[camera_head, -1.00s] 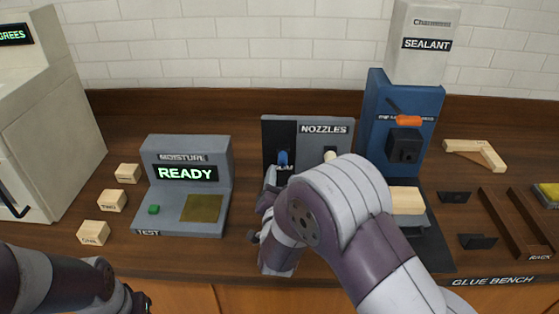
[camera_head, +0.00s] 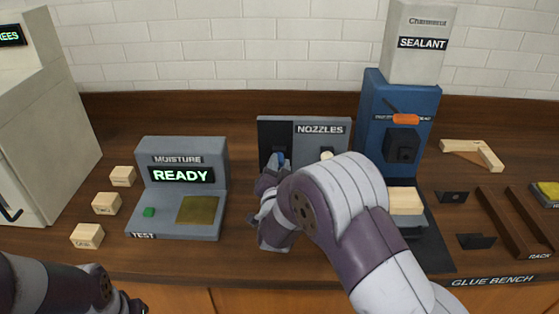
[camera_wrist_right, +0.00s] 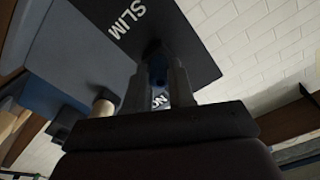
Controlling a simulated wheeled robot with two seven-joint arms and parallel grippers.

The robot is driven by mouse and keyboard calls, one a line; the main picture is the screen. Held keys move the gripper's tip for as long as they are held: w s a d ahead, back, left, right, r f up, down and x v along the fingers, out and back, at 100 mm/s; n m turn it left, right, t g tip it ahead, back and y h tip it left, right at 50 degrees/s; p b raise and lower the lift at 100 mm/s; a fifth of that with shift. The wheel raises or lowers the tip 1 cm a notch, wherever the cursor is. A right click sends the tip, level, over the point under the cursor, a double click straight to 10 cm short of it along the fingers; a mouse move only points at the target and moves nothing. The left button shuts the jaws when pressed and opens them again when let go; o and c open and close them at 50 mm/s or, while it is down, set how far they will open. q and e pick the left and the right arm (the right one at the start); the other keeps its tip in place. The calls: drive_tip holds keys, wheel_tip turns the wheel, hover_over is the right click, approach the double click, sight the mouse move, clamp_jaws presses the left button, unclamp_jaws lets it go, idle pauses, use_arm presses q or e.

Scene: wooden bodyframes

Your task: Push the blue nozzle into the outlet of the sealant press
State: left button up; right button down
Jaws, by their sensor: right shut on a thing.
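The blue nozzle (camera_head: 281,157) stands at the dark SLIM side of the nozzle holder (camera_head: 322,143). My right gripper (camera_head: 279,164) is shut on it; in the right wrist view the blue nozzle (camera_wrist_right: 158,72) shows between the two fingers, partly hidden. The sealant press (camera_head: 376,100) is the blue tower to the right of the holder, with an orange lever (camera_head: 406,119) and a black block (camera_head: 402,146) on its front. The outlet opening itself is not clear. My left gripper (camera_head: 132,303) is at the bottom left edge, mostly out of view.
A pale nozzle (camera_head: 327,154) stands at the holder's other side. A wooden block (camera_head: 405,200) lies below the press. The moisture tester (camera_head: 180,190) and several small wooden blocks (camera_head: 106,203) are to the left. Rack rails (camera_head: 502,222) lie at the right.

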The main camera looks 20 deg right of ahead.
drive_tip(key=shift+v, duration=0.8)
drive_tip(key=shift+v, duration=1.05)
